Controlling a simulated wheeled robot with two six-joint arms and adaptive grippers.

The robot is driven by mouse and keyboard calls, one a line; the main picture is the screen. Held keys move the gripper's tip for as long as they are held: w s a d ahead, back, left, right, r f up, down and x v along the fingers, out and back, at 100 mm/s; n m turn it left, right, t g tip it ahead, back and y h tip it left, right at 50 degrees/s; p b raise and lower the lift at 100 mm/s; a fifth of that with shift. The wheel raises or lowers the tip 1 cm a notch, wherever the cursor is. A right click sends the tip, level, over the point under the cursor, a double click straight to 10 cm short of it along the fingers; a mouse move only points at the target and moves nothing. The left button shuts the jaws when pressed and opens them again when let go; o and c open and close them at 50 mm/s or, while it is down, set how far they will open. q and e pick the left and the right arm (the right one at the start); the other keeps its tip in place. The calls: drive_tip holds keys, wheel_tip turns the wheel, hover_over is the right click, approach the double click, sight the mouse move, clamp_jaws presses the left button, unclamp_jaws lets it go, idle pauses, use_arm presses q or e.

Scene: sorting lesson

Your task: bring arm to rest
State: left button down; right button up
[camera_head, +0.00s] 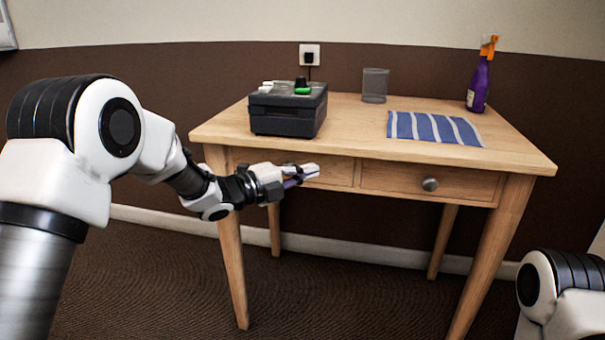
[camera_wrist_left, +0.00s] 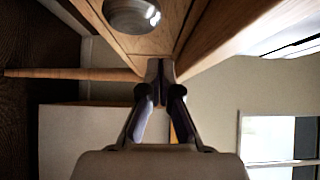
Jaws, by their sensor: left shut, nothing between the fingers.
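My left gripper (camera_head: 302,174) is shut and empty, in front of the left drawer (camera_head: 334,170) of a wooden table. In the left wrist view its fingertips (camera_wrist_left: 160,72) are together, with a round metal knob (camera_wrist_left: 132,14) beside them, apart from the fingers. In the head view the gripper mostly hides the left drawer's knob. The left arm reaches in from the left, bent at the elbow. Part of my right arm shows at the lower right; its gripper is out of view.
The wooden table (camera_head: 350,116) carries a black box (camera_head: 285,119) with a green item on it, a clear cup (camera_head: 375,86), a striped cloth (camera_head: 434,128) and a purple spray bottle (camera_head: 479,86). The right drawer (camera_head: 395,180) looks shut. Carpet (camera_head: 150,275) left of the table is clear.

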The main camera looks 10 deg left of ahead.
use_arm(q)
drive_tip(key=p+v, duration=0.3)
drive_tip(key=v, duration=0.7)
drive_tip(key=s+d+f+n+g+y, duration=0.2)
drive_tip(key=s+f, duration=0.2)
drive_tip(key=f, duration=0.8)
drive_tip(key=s+d+f+n+g+y, duration=0.15)
drive_tip(key=s+f, duration=0.25)
drive_tip(key=f, duration=0.7)
drive_tip(key=s+a+f+n+g+y, duration=0.35)
drive_tip(key=s+f+n, duration=0.45)
drive_tip(key=s+f, duration=0.3)
drive_tip(key=s+a+f+n+g+y, duration=0.2)
drive_tip(key=s+f+n+g+y, duration=0.15)
drive_tip(key=s+f+n, duration=0.75)
drive_tip(key=s+a+r+n+g+y, duration=0.2)
drive_tip(key=s+a+r+n+y, duration=0.15)
drive_tip(key=s+n, duration=0.45)
wheel_tip(320, 180, up, 37)
drive_tip(key=s+m+p, duration=0.1)
drive_tip(key=m+p, duration=0.1)
drive_tip(key=p, duration=3.5)
drive_tip(key=shift+s+a+m+h+p, duration=0.15)
drive_tip(key=shift+a+m+h+p, duration=0.05)
drive_tip(key=shift+m+h+p, duration=0.2)
use_arm(e)
wheel_tip(320, 180, up, 41)
drive_tip(key=shift+s+f, duration=0.15)
drive_tip(key=shift+s, duration=0.1)
